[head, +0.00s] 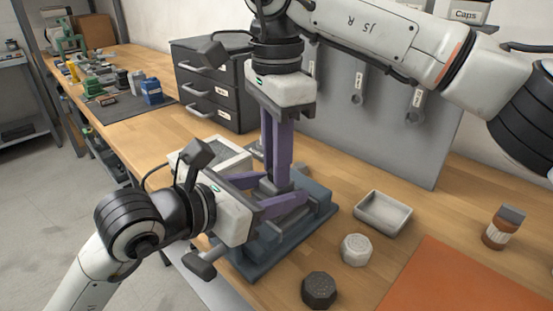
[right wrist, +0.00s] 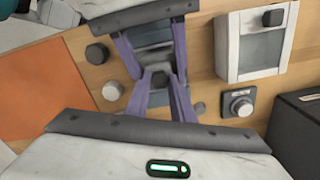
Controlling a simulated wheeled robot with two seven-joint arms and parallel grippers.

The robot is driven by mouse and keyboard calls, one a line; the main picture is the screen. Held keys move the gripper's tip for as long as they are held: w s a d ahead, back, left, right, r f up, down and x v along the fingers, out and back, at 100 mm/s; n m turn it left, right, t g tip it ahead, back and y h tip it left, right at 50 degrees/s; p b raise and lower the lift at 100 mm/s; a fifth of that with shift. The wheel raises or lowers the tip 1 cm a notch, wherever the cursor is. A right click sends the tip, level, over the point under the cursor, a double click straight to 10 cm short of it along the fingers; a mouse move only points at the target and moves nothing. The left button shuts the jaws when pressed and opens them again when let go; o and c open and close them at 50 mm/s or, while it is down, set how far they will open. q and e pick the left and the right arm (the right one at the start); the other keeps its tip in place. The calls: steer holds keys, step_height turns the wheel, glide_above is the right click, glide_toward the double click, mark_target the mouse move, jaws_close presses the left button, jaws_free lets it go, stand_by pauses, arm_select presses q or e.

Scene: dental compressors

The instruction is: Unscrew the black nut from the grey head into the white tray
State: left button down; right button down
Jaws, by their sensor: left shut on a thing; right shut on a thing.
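My right gripper (head: 279,183) points straight down over the blue-grey fixture (head: 310,205). Its purple fingers are shut on a dark nut, which shows between the tips in the right wrist view (right wrist: 158,79). My left gripper (head: 288,196) reaches in from the left, its purple fingers shut around the grey head just below; the fingers hide most of the head. Whether the nut still sits on the threads cannot be told. The small white tray (head: 382,213) is empty on the bench, right of the fixture.
A loose black cap (head: 319,290) and a white cap (head: 356,249) lie in front of the tray. An orange mat (head: 460,285) and a brown bottle (head: 503,228) are at right. A drawer cabinet (head: 215,88) and a grey tool panel (head: 395,110) stand behind.

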steer(key=n, duration=1.3)
steer(key=shift+d, duration=0.1)
steer(key=shift+r, duration=0.15)
arm_select(q)
steer(key=shift+f, duration=0.1)
arm_select(e)
steer(key=shift+r, duration=1)
steer(key=shift+r, duration=0.1)
steer(key=shift+r, duration=1.9)
arm_select(q)
steer(key=c, duration=0.7)
jaws_free()
